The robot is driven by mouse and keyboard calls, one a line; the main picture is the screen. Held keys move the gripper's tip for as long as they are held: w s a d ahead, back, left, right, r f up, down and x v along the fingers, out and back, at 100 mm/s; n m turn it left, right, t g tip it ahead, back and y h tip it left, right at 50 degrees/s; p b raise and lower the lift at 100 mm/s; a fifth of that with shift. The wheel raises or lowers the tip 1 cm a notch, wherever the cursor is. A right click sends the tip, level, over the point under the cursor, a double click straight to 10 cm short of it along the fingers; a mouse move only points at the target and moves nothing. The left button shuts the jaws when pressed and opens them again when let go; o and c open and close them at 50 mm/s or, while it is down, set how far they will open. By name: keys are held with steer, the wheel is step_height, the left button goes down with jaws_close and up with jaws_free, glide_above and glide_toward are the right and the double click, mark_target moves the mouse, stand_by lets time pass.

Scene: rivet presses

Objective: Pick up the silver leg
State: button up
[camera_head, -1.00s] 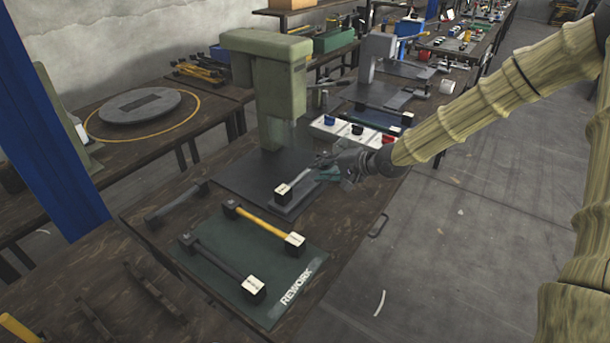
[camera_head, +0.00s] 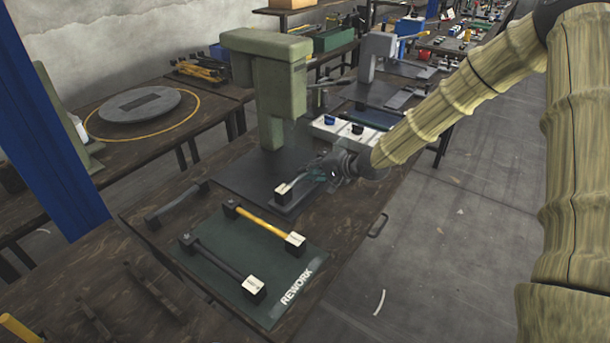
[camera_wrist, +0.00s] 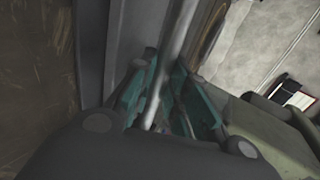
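The silver leg (camera_head: 296,182) is a slim bar with a black end block (camera_head: 283,193) bearing a pale label. It lies at the front edge of the dark press plate (camera_head: 240,176). My gripper (camera_head: 318,172) is at the bar's far part, which it partly hides. In the wrist view the silver bar (camera_wrist: 176,45) runs between the teal fingers of my gripper (camera_wrist: 167,75). The fingers stand apart on either side of it, with a gap visible; contact is not clear. The leg's far end is hidden in the head view.
A green REWORK mat (camera_head: 225,262) holds a yellow-barred leg (camera_head: 262,223) and a dark leg (camera_head: 220,262). A grey bar (camera_head: 177,202) lies left of the plate. The green press (camera_head: 272,85) rises behind, with white bins (camera_head: 330,128) to its right.

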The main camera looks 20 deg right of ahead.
jaws_close()
steer(key=shift+r, duration=0.1)
